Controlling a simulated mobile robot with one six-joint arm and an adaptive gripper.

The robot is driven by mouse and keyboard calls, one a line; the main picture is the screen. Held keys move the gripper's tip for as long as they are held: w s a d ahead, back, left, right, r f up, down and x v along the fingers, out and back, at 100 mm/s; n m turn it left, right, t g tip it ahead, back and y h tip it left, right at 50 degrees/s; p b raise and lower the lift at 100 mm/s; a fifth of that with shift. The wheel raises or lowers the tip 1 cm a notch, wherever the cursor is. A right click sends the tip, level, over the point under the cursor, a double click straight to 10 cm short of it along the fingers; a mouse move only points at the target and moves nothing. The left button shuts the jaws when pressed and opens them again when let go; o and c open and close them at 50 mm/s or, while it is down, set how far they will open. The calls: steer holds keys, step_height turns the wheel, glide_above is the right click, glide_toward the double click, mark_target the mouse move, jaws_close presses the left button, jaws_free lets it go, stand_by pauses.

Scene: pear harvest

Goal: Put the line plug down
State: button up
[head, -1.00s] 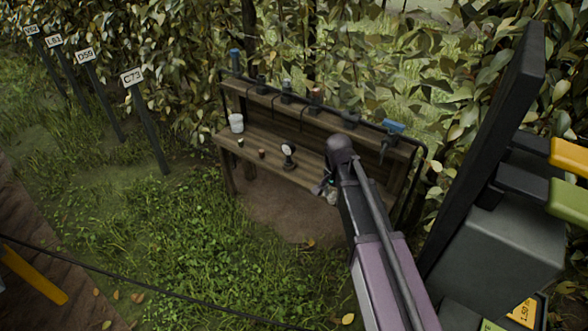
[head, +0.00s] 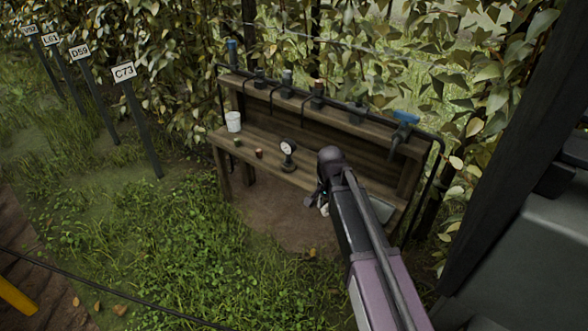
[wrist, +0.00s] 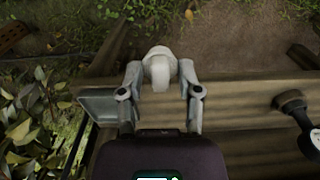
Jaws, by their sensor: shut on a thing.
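My gripper (wrist: 160,73) is shut on a pale, rounded plug, the line plug (wrist: 160,62), held between its two fingertips. In the wrist view the plug shows over the front edge of the wooden bench (wrist: 240,88), with bare soil beyond it. Its height above the bench is hard to tell. In the head view my gripper (head: 321,198) is at the bench front, right of the dial gauge; my wrist hides most of it. A shallow grey tray (wrist: 102,104) lies on the bench beside my gripper. It also shows in the head view (head: 381,209), partly behind my arm.
The gauge (head: 288,150), small pots (head: 259,153) and a white cup (head: 233,121) stand left on the bench. A pipe with valves (head: 358,115) runs along its back. Grass lies in front, crossed by a dark hose (head: 100,285).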

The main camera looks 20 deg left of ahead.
steer(key=shift+w+a+f, duration=0.1)
steer(key=shift+f, duration=0.25)
steer(key=shift+w, duration=0.15)
steer(key=shift+w, duration=0.25)
steer(key=w+d, duration=0.2)
steer(key=w, duration=0.2)
steer(key=w+d+f+b, duration=0.1)
steer(key=w+d, duration=0.1)
steer(key=w, duration=0.3)
steer(key=w+d, duration=0.1)
steer(key=w, duration=0.4)
steer(key=shift+w+d+f+b, duration=0.1)
steer(key=shift+d+f+b, duration=0.1)
steer(key=shift+d+b, duration=0.2)
steer(key=shift+f+b, duration=1.75)
steer(key=shift+f, duration=0.05)
